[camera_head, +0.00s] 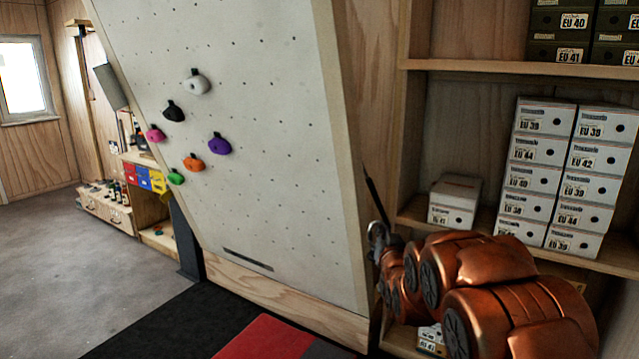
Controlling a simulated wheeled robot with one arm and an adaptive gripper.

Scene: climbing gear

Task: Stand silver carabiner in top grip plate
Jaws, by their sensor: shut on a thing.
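My copper-coloured arm reaches in from the lower right, and my gripper (378,244) is at its far end, beside the right edge of the climbing wall. The gripper is small and partly hidden by my own arm. It is shut on a small silver thing, which appears to be the silver carabiner (376,231); its full outline is not clear. A thin dark rod or strip slants up and left just above it. I cannot make out a grip plate for certain in this view.
The leaning white climbing wall (280,120) carries several coloured holds, including a white one (196,82) and a purple one (219,144). Shelves with stacked shoe boxes (535,178) stand close on the right. A red mat (265,338) lies below; grey floor (60,260) is open at left.

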